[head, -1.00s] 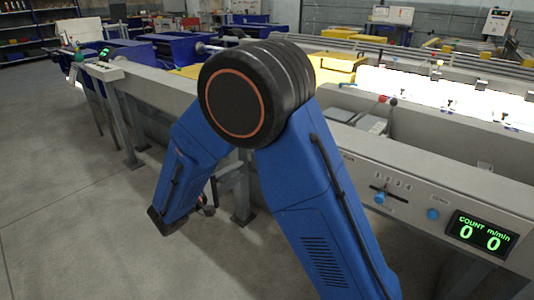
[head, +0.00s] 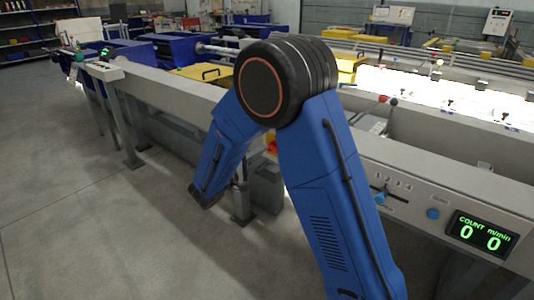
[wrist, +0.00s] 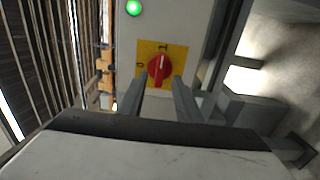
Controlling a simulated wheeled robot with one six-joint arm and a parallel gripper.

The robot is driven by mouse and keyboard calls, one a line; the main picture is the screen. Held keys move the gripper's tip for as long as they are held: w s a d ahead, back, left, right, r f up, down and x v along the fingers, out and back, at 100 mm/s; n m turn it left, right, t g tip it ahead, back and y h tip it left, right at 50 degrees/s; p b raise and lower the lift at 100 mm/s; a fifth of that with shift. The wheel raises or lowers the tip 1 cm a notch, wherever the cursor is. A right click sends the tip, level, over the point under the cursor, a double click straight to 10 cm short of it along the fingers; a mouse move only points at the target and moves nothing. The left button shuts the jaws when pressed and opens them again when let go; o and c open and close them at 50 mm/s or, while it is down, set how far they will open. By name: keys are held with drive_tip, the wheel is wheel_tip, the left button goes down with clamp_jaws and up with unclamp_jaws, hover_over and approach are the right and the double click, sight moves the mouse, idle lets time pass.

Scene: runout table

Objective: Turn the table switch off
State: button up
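The table switch is a red rotary knob (wrist: 159,69) on a yellow plate (wrist: 147,48), fixed to a light grey panel in the wrist view. A "1" is marked at the plate's top and a "0" at its left. The knob's pale line points up, toward the 1. A green lamp (wrist: 133,8) glows above it. My gripper (wrist: 159,82) is open and empty, its two fingers below the knob in the picture, apart from each other. I cannot tell how far they are from the knob.
The long grey table (head: 455,170) carries a sliding lever, a blue button (head: 433,214) and a display (head: 480,236) reading COUNT 0 and m/min 0. Table legs (head: 243,200) stand near my arm. The floor (head: 80,220) at left is clear.

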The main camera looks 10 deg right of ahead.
sight(270, 151)
drive_tip(key=shift+x, duration=1.9)
clamp_jaws()
